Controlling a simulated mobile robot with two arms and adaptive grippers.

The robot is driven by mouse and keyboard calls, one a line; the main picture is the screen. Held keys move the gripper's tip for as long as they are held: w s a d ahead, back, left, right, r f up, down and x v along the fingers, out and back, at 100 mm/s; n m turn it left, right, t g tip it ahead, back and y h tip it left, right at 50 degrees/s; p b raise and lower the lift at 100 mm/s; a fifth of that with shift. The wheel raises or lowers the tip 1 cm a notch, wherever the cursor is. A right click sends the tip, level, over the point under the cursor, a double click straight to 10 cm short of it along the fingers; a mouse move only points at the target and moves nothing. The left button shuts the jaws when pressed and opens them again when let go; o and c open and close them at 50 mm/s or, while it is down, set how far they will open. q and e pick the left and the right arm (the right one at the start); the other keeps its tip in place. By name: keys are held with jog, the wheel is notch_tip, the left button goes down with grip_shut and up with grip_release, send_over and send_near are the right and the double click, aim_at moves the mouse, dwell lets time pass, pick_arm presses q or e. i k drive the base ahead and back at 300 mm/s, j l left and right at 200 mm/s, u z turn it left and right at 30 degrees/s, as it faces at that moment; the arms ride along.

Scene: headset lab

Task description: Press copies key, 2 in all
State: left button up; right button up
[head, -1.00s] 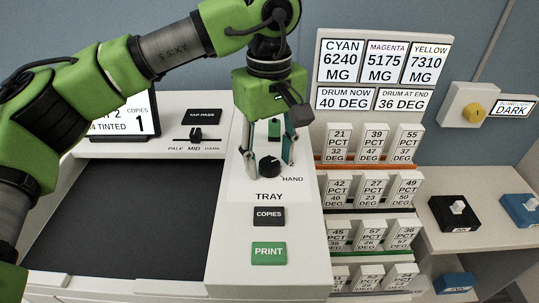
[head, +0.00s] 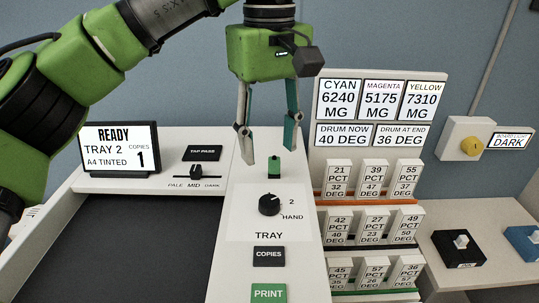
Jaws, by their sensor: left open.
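The dark COPIES key (head: 269,256) lies on the white panel, below the word TRAY and above the green PRINT key (head: 268,293). The screen (head: 119,147) at left reads READY, TRAY 2, A4 TINTED, COPIES 1. The black tray knob (head: 269,204) sits above the COPIES key, with 2 and HAND marked at its right. My left gripper (head: 267,150) is open and empty, pointing down above the panel's back part, near a small green switch (head: 274,165). It is well behind the COPIES key and apart from it. My right gripper is not in view.
A TAP PASS key (head: 202,153) and a PALE-MID-DARK slider (head: 196,171) are left of the gripper. Racks of labelled white blocks (head: 377,180) stand right of the panel. The dark flat surface (head: 120,245) at left is clear.

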aim_at(264, 256)
jog(key=k, duration=2)
